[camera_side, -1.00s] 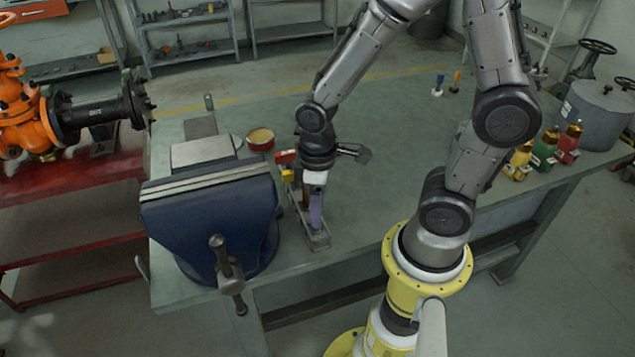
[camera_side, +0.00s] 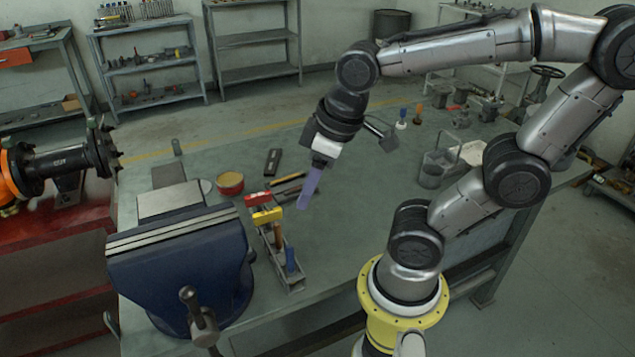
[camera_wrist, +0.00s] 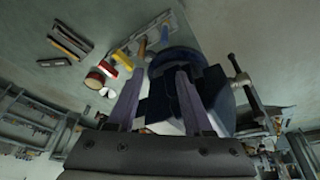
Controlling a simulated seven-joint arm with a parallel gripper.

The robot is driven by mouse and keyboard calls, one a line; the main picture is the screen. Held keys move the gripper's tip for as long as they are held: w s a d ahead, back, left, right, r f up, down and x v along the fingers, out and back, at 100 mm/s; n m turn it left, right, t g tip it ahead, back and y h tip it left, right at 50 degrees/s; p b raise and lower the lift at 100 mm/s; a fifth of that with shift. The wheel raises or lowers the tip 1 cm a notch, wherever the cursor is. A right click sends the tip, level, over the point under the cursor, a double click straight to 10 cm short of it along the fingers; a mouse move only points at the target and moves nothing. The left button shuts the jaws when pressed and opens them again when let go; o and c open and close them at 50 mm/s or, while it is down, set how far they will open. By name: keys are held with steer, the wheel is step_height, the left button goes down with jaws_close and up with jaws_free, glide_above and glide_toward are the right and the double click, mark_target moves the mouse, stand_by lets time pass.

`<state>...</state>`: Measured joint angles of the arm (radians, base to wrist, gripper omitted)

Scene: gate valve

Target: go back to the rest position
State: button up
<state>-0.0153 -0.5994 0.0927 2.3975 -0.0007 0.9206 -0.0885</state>
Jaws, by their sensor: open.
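My gripper (camera_side: 308,190) is raised above the bench in the side view, tilted with its purple fingers pointing down. In the wrist view my gripper (camera_wrist: 158,85) shows two separated purple fingers, with nothing seen held between them. The blue vise (camera_side: 185,265) stands left of it and shows behind the fingers in the wrist view (camera_wrist: 185,65). A grey tool rack (camera_side: 290,282) lies on the bench below and left of my gripper. Hammers with red (camera_side: 257,199) and yellow (camera_side: 266,216) heads and a blue handle (camera_side: 290,260) are at the rack. The fingers are apart from all these.
A red-rimmed tin (camera_side: 230,182) and dark tools (camera_side: 272,161) lie beyond the rack. An orange valve with a black flanged pipe (camera_side: 70,165) is at the left. A grey caddy (camera_side: 435,170) stands at the right. The bench centre (camera_side: 360,215) is clear.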

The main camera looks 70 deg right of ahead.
steer(key=shift+s+d+r+m+t, duration=0.1)
steer(key=shift+s+r+m+t, duration=0.2)
steer(key=shift+s+r+t, duration=0.25)
steer(key=shift+s+d+r+m+t, duration=0.1)
steer(key=shift+s+r+m+t, duration=0.25)
steer(key=shift+s, duration=0.25)
